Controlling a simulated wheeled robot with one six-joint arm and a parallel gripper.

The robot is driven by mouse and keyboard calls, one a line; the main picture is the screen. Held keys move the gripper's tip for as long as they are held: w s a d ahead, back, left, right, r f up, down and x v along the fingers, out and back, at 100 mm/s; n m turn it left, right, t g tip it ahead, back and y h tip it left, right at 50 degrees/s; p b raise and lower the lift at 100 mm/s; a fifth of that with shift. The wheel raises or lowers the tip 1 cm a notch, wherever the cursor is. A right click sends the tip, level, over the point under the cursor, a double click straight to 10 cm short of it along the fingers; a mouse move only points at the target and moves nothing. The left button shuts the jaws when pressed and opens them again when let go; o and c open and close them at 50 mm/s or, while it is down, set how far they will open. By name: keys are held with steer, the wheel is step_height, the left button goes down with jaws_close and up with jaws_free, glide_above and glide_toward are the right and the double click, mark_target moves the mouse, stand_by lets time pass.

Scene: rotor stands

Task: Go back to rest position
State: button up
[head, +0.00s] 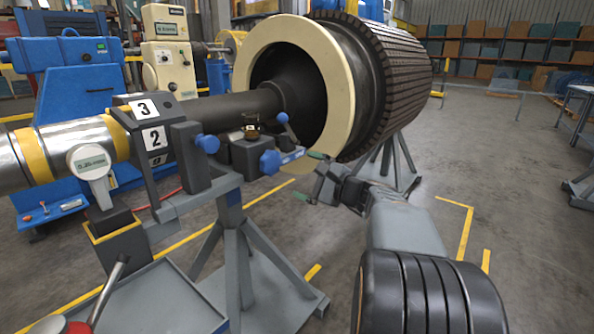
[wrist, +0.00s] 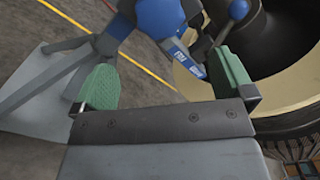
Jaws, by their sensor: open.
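My gripper (head: 309,176) is open, with its green fingertips apart and nothing seen between them. In the wrist view my gripper (wrist: 168,84) shows both green pads, with floor and a stand leg beyond.
The grey rotor stand (head: 240,255) carries the shaft (head: 235,106) and number plates. A grey tray (head: 160,300) is at lower left. Another stand (head: 400,165) is under the rotor. Yellow lines mark the floor (head: 500,190), which is open at right.

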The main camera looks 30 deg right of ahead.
steer(key=shift+s+d, duration=0.1)
steer(key=shift+s, duration=0.2)
stand_by(0.4)
steer(key=s+a+r+n+g+p, duration=0.3)
steer(key=a+n+g+p, duration=0.1)
steer(key=a+p, duration=0.4)
steer(key=s+a+r+n+g+p, duration=0.25)
steer(key=a+n+g+p, duration=0.2)
steer(key=a+p, duration=0.25)
steer(key=s+a+r+n+g+h+p, duration=0.2)
steer(key=s+r+n+g+h+p, duration=0.2)
steer(key=s+n+p, duration=0.8)
steer(key=shift+a+r+h+p, duration=0.15)
steer(key=shift+r+h+p, duration=1.45)
steer(key=shift+p, duration=1)
steer(key=shift+r+g, duration=0.15)
steer(key=shift+g, duration=0.1)
